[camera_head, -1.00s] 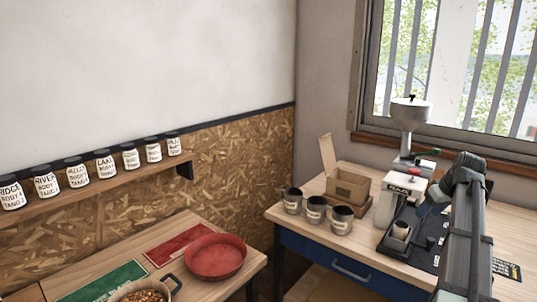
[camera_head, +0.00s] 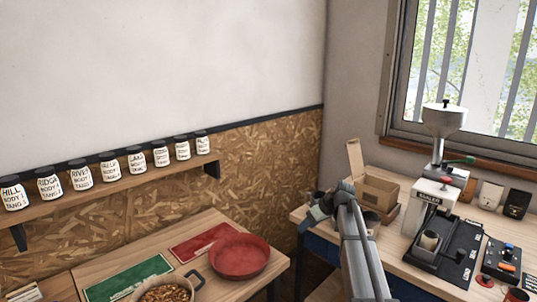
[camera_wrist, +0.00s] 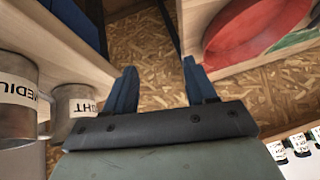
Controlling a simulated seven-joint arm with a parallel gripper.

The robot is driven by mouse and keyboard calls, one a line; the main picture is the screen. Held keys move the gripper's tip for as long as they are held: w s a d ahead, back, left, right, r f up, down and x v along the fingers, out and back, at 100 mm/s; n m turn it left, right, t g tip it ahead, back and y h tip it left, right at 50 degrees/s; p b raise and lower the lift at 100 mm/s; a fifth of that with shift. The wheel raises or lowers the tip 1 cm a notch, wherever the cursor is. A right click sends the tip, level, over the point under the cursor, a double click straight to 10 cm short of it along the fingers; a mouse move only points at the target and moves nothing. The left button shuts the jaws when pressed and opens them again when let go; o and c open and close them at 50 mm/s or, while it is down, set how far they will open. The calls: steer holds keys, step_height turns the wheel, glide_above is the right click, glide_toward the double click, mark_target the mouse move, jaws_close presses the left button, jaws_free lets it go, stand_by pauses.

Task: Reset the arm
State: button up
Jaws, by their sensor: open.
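My gripper (camera_head: 318,210) is open and empty, in the air near the left end of the right-hand worktable (camera_head: 300,212). In the wrist view its two blue fingers (camera_wrist: 158,80) are spread, with only the chipboard wall beyond them. My arm covers much of the cup area in the head view.
On the left table are a red pan (camera_head: 240,257), a pot of beans (camera_head: 166,291) and coloured mats (camera_head: 128,278). Labelled jars (camera_head: 110,166) line the shelf. A gap separates the tables.

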steer(key=s+f+m+g+h, duration=0.1)
steer(key=s+f+m+g, duration=0.1)
steer(key=s+f, duration=0.8)
steer(key=s+f+m+g+h, duration=0.1)
steer(key=s+f, duration=0.5)
steer(key=f, duration=0.8)
steer(key=s+f+m+g+h, duration=0.1)
steer(key=s+f+m+g, duration=0.1)
steer(key=s+f, duration=0.85)
steer(key=s+f+m+g+h, duration=0.1)
steer(key=s+f, duration=0.4)
steer(key=s, duration=0.6)
steer(key=s+d+f+m+g, duration=0.1)
steer(key=s+f, duration=0.4)
steer(key=s, duration=0.7)
steer(key=s+d+f+g+h, duration=0.1)
steer(key=s+f+g, duration=0.2)
steer(key=s, duration=0.9)
step_height(320, 180, down, 3)
steer(key=shift+r+m+h, duration=0.1)
steer(key=shift+m+h, duration=0.2)
steer(key=shift+m, duration=0.1)
